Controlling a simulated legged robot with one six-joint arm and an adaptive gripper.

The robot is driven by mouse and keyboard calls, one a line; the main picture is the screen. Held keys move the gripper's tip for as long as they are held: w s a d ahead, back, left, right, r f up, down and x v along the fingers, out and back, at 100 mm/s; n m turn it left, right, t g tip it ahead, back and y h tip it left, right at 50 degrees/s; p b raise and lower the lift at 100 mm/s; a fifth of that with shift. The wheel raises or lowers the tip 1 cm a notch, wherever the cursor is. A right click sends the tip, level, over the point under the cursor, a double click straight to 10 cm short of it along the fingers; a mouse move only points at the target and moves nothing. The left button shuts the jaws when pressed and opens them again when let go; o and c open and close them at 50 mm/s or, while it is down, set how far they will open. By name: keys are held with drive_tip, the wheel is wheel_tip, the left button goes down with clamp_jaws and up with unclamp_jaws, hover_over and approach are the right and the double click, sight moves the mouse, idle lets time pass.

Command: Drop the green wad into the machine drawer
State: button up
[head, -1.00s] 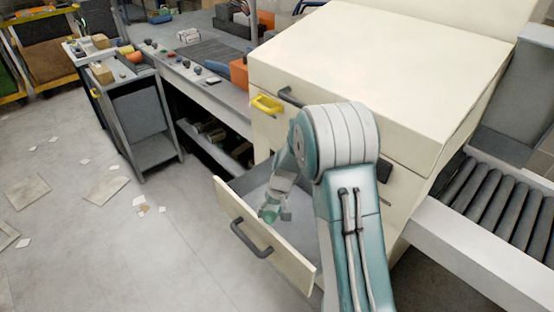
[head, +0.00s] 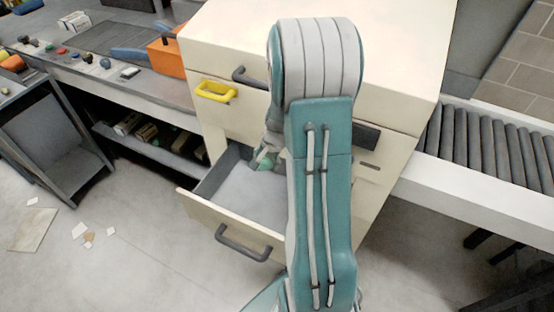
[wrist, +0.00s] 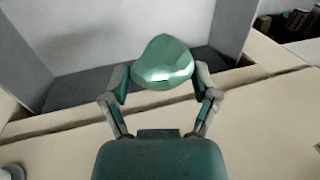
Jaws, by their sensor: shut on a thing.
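The machine drawer (head: 205,213) is pulled out of the cream machine, with a grey, empty-looking interior and a dark handle on its front. My gripper (head: 266,158) is over the back part of the open drawer, partly hidden behind my arm. In the wrist view my gripper (wrist: 163,78) is shut on the green wad (wrist: 163,60), a shiny rounded lump between the two fingers. The grey drawer walls and floor show behind the wad there. The height of the wad above the drawer floor is hard to tell.
The cream machine (head: 225,45) rises behind the drawer, with a yellow handle (head: 216,92) on its upper front. A roller conveyor (head: 480,140) lies at right. A workbench (head: 120,62) with an orange box (head: 172,55) stands at left. Paper scraps lie on the open floor.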

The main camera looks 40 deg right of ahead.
wheel_tip(320, 180, down, 6)
drive_tip(key=s+d+m, duration=0.2)
drive_tip(key=shift+s+d+r+h, duration=0.2)
drive_tip(key=shift+s+d+h, duration=0.1)
idle(0.4)
drive_tip(key=o, duration=0.6)
drive_tip(key=v, duration=1.2)
drive_tip(key=shift+a, duration=0.1)
